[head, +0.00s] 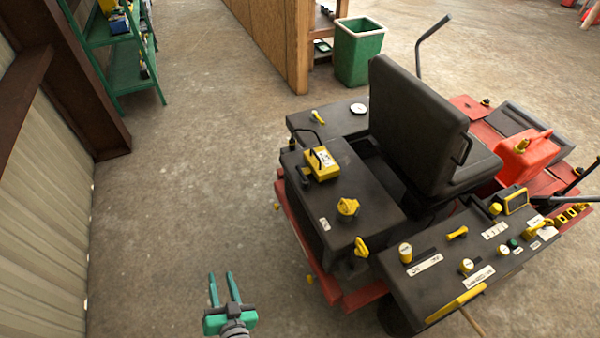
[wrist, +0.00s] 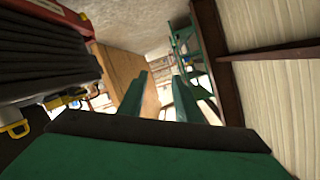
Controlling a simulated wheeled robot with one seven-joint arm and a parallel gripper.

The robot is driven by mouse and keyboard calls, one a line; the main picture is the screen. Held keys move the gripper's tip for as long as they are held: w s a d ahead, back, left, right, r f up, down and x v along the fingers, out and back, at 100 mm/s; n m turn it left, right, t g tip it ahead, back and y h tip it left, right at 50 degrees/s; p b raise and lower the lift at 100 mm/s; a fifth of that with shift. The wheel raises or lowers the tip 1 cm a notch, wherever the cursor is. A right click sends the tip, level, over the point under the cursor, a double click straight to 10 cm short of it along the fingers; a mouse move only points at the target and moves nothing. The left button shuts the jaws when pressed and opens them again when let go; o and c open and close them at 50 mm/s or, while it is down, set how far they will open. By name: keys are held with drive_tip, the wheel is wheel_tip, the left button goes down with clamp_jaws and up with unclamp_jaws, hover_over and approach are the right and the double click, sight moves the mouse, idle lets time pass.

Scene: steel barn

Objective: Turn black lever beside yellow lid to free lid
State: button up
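A yellow lid (head: 322,163) with a pale label sits on the dark rear deck of the red and black mower, in the head view. A small black lever (head: 304,175) appears at its left side, but its exact shape is too small to make out. My gripper (head: 221,286) is green, open and empty. It is over the concrete floor, in front of and to the left of the mower, well apart from the lid and lever. In the wrist view its two fingers (wrist: 160,88) stand apart with nothing between them. The lid and lever cannot be made out there.
A yellow knob (head: 347,208) and a black seat (head: 420,112) are near the lid. A control console (head: 440,285) stands at the right. A green shelf (head: 125,65), a green bin (head: 358,55) and a wooden partition (head: 275,35) are behind. The left floor is clear.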

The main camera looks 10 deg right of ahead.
drive_tip(key=w+r+n+g+y, duration=0.2)
drive_tip(key=w+n, duration=0.1)
drive_tip(key=w, duration=1)
drive_tip(key=w+r+n+g+y, duration=0.1)
drive_tip(key=w+r+n+g, duration=0.1)
drive_tip(key=w, duration=1)
drive_tip(key=n+g+h, duration=0.1)
drive_tip(key=g+h, duration=0.5)
drive_tip(key=h, duration=0.1)
approach(302, 174)
drive_tip(key=x, duration=0.7)
drive_tip(key=shift+w+a+r, duration=0.1)
drive_tip(key=shift+w, duration=0.1)
drive_tip(key=shift+a+f, duration=0.15)
drive_tip(key=shift+f, duration=0.05)
drive_tip(key=shift+d+f, duration=0.2)
drive_tip(key=shift+d, duration=0.35)
drive_tip(key=shift+a, duration=0.25)
clamp_jaws()
